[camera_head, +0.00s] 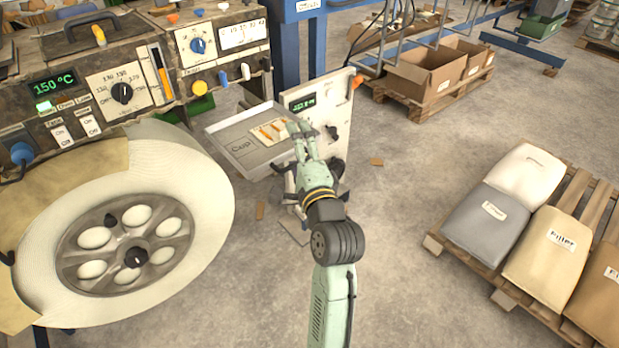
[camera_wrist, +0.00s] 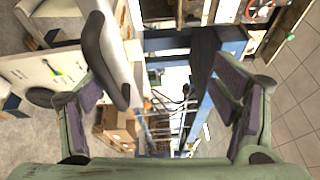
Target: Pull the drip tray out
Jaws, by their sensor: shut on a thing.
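The drip tray (camera_head: 237,143) is a shallow light-grey tray with a low rim, standing out in front of the bench in the head view. A card with orange marks (camera_head: 270,132) lies in it. My gripper (camera_head: 300,130) is at the tray's right end, beside an upright panel (camera_head: 335,105) with a green display and dark knob. In the wrist view my gripper (camera_wrist: 165,95) has its fingers well apart, with a pale part with a dark curved edge (camera_wrist: 105,60) against the left finger.
A large cream roll (camera_head: 195,165) on a grey spoked hub fills the left. The worn control bench (camera_head: 120,60) is behind it. Cardboard boxes (camera_head: 425,75) on a pallet stand at the back. Filler sacks (camera_head: 545,250) on a pallet are at right.

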